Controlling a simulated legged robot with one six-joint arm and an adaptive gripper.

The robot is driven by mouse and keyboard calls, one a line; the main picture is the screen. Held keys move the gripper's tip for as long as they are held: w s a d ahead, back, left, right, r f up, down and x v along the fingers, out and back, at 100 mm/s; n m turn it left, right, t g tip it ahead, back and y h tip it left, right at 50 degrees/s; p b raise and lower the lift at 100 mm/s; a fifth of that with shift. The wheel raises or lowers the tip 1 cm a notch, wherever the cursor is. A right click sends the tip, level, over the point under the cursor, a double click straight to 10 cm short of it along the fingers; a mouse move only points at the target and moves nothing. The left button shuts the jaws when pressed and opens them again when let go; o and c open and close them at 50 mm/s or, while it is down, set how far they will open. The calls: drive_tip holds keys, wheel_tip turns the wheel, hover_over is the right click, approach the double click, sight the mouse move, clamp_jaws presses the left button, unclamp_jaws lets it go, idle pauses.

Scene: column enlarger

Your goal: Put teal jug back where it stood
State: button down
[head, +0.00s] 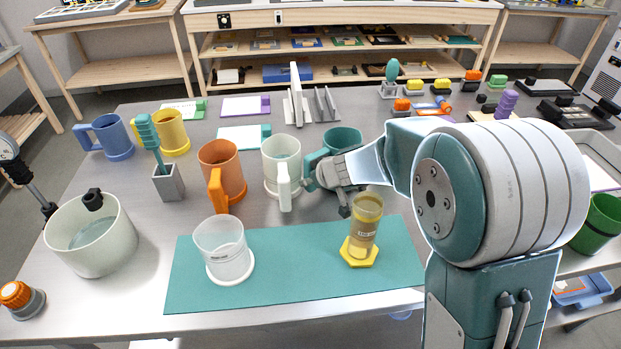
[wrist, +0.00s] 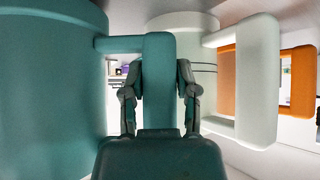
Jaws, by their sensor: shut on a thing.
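The teal jug (head: 343,139) is in the row of jugs behind the teal mat, just right of the white jug (head: 281,156). My gripper (head: 323,172) is at the teal jug's handle, and my wrist hides the jug's lower part in the head view. In the wrist view the teal jug (wrist: 50,90) fills the left side, and my gripper (wrist: 158,90) is shut on its handle (wrist: 158,70), one finger on each side. The white jug (wrist: 180,105) is close on the right there. I cannot tell whether the teal jug's base touches the table.
An orange jug (head: 222,168) stands left of the white one. On the teal mat (head: 300,285) are a clear beaker (head: 224,248) and an amber-filled cylinder (head: 364,230) on a yellow base, close below my wrist. Blue (head: 112,136) and yellow (head: 172,132) jugs stand far left.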

drive_tip(key=shift+f, duration=0.55)
idle(0.8)
drive_tip(key=shift+c, duration=1.5)
unclamp_jaws()
drive_tip(key=v, duration=0.8)
idle(0.7)
idle(0.3)
drive_tip(key=v, duration=0.7)
drive_tip(key=shift+s+d+r, duration=0.15)
drive_tip(key=shift+s+r, duration=0.1)
